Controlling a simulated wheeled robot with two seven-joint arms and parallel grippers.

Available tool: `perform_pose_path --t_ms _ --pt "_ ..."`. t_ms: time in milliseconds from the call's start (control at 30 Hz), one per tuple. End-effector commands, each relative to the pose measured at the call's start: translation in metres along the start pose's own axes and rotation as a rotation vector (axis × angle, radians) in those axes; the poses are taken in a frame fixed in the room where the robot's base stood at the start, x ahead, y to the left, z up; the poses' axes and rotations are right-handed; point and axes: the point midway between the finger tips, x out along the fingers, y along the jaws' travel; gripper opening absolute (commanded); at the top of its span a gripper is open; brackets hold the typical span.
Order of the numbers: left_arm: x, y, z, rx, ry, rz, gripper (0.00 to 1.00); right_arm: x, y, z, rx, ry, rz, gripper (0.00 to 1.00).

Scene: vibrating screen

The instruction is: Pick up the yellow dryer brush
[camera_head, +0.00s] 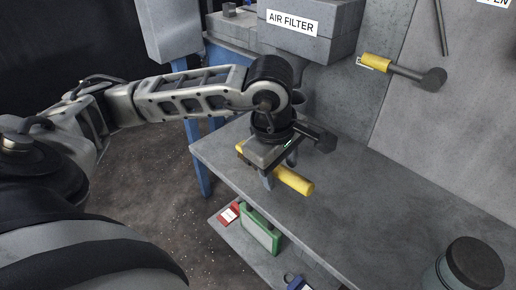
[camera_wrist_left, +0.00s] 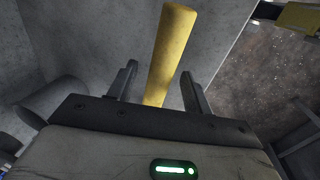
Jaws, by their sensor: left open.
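The yellow dryer brush shows as a yellow cylindrical handle (camera_head: 294,181) at the grey table's front edge, reaching out from under my left gripper (camera_head: 280,170). The rest of it is hidden by the gripper in the head view. In the left wrist view the yellow handle (camera_wrist_left: 172,45) runs between the two fingers of the open left gripper (camera_wrist_left: 158,72), with a gap on either side. I cannot tell how far the fingertips are above the table. My right gripper is not in view.
The grey table (camera_head: 350,205) is mostly clear to the right. A dark-lidded jar (camera_head: 475,262) stands at the near right. A yellow-handled tool (camera_head: 377,62) is at the back wall. The AIR FILTER box (camera_head: 330,45) is behind. A lower shelf holds a green-framed item (camera_head: 260,230) and a red one (camera_head: 229,213).

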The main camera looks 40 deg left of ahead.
Motion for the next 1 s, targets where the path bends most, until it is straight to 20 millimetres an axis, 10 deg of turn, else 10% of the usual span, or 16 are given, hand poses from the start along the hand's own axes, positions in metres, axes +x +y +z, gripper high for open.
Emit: perform_pose_path --t_ms 133,300,733,1000 --pt "0.000 0.000 0.000 0.000 0.000 0.000 0.50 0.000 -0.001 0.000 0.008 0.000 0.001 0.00" --pt "0.000 0.000 0.000 0.000 0.000 0.000 0.03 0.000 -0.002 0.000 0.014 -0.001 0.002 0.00" --pt "-0.006 0.002 0.000 0.000 -0.001 0.003 0.03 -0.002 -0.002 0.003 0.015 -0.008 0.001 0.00" --pt "-0.043 0.001 0.004 0.003 -0.001 0.007 0.03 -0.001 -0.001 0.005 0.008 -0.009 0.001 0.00"
